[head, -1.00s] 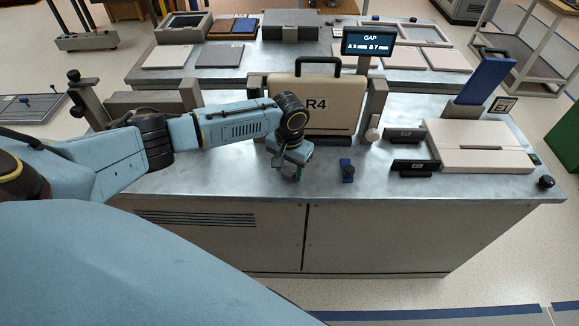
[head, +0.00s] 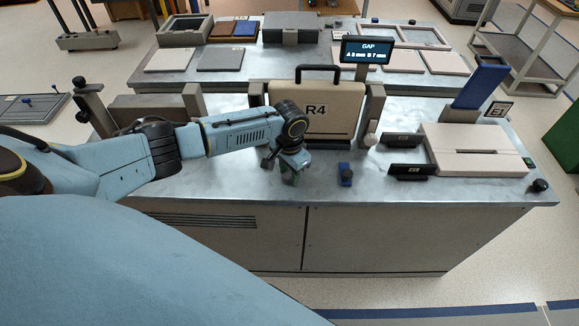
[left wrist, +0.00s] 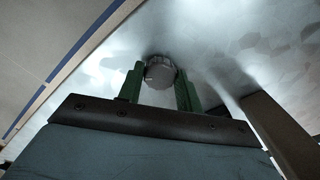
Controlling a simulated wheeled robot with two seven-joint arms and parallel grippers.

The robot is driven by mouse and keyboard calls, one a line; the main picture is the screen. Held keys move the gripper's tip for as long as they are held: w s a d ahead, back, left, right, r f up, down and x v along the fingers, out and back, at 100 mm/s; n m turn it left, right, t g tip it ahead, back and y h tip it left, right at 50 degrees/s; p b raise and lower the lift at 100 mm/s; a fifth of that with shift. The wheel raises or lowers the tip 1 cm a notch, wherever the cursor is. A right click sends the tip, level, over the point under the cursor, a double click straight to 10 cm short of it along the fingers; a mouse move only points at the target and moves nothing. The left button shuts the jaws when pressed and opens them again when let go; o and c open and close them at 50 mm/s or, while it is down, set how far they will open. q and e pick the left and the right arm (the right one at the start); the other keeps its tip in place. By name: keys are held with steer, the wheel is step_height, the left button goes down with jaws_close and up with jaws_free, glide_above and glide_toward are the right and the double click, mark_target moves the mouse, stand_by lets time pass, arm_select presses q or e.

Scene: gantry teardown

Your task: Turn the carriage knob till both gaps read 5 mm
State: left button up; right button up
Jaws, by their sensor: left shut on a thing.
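My left gripper (head: 290,178) points down at the bench front, before the tan R4 case (head: 340,112). In the left wrist view its two green fingers (left wrist: 160,88) stand on either side of a round grey knob (left wrist: 159,70) and are shut on it. The knob is hidden behind the gripper in the head view. The gap display (head: 367,50) stands behind the case; it shows A and B values in mm. B looks like 7; the A digit is too small to be sure of. My right gripper is not in view.
A small blue-based knob (head: 345,174) stands right of my gripper. Two black blocks (head: 408,170) and a pale slotted block (head: 474,160) lie farther right, near a tilted blue panel (head: 481,86). A second bench behind holds panels and trays.

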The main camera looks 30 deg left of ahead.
mark_target(290, 174)
arm_select(q)
steer(key=m+p, duration=0.1)
steer(key=m, duration=0.2)
steer(key=shift+r, duration=0.1)
steer(key=m+p, duration=0.1)
steer(key=m, duration=0.1)
steer(key=shift+m, duration=0.3)
steer(key=m, duration=0.5)
steer(key=shift+w+p, duration=0.1)
steer(key=shift+p, duration=0.3)
steer(key=shift+m, duration=0.4)
steer(key=o, duration=1)
step_height(290, 174, up, 13)
steer(key=p, duration=0.1)
steer(key=shift+r+p, duration=0.15)
steer(key=shift+p, duration=0.15)
